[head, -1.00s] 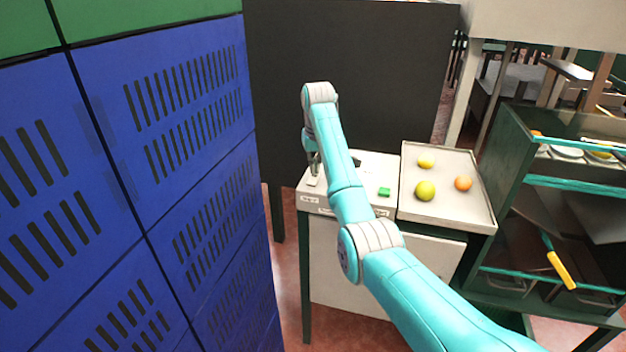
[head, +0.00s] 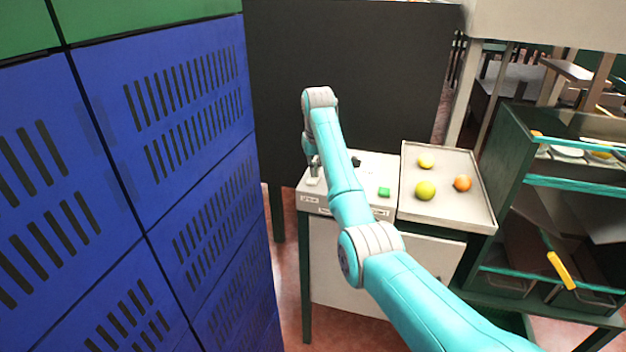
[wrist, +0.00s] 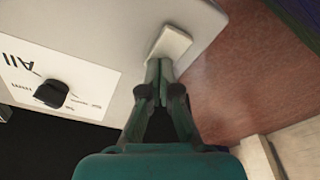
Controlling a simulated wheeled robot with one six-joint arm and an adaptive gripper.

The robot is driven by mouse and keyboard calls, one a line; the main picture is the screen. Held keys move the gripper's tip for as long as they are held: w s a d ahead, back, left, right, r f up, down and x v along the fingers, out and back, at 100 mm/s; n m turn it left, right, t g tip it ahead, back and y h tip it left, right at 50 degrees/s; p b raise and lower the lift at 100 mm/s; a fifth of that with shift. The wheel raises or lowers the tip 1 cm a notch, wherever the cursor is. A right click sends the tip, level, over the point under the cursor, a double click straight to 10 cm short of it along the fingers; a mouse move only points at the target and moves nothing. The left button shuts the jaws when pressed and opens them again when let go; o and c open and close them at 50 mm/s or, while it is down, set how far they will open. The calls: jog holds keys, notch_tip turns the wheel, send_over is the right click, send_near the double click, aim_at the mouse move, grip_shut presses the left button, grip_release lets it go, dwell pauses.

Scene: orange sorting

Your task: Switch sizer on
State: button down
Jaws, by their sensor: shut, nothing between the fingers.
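A pale control box (head: 345,205) stands on a cabinet in the head view. A green button (head: 384,192) and a dark knob (head: 356,162) are on its top. In the wrist view, a black knob (wrist: 51,94) sits on a white label, and a raised white rocker-like switch (wrist: 174,42) is near the box's edge. My gripper (wrist: 158,66) is shut and empty. Its fingertips are at the near edge of the white switch and appear to touch it; contact is not certain. In the head view my gripper (head: 314,176) points down over the box's left end.
A tray (head: 480,213) right of the box holds a yellow fruit (head: 426,162), a yellow-green fruit (head: 425,190) and an orange (head: 463,183). Blue slatted crates (head: 200,140) stand close on the left. A dark panel (head: 345,60) is behind. A green shelf unit (head: 510,150) stands right.

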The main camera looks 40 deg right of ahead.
jog(key=shift+r, duration=3.45)
